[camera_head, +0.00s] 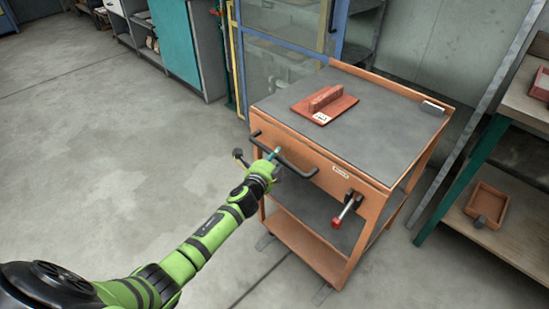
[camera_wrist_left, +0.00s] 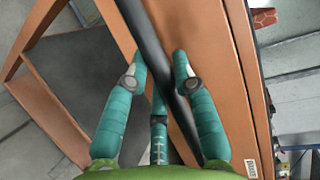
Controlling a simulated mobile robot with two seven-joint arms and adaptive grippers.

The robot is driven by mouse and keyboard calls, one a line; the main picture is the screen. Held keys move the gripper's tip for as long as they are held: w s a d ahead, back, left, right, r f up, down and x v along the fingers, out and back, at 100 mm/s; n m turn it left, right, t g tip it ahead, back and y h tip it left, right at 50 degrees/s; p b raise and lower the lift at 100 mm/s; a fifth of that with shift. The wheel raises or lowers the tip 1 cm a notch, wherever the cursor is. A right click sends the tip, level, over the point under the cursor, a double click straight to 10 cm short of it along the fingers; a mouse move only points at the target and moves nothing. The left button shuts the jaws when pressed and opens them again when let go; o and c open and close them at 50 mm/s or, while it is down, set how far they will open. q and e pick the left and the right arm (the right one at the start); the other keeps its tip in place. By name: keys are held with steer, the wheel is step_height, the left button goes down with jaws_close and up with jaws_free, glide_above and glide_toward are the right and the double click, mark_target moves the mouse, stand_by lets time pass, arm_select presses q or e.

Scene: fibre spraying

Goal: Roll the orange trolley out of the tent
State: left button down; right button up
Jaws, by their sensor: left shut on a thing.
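The orange trolley (camera_head: 362,170) stands upright on the floor, with a grey top and lower shelf. Its black push handle (camera_head: 298,168) is on the front side. A red block with a grip (camera_head: 324,104) lies on the trolley's top. My right gripper does not show in either view. I cannot make out a tent for certain.
A blue-framed clear panel (camera_head: 285,58) stands right behind the trolley. A workbench with a green leg (camera_head: 460,178) stands to the right. A teal cabinet (camera_head: 176,40) is at the back left. The floor (camera_head: 110,130) on the left is clear.

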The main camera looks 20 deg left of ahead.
arm_select(q)
steer(key=c, duration=1)
jaws_free()
steer(key=shift+s, duration=0.1)
steer(key=s+r, duration=0.2)
steer(key=s, duration=0.9)
steer(key=shift+s+d, duration=0.3)
steer(key=shift+d, duration=0.05)
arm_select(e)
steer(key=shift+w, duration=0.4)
arm_select(q)
steer(key=shift+r, duration=0.1)
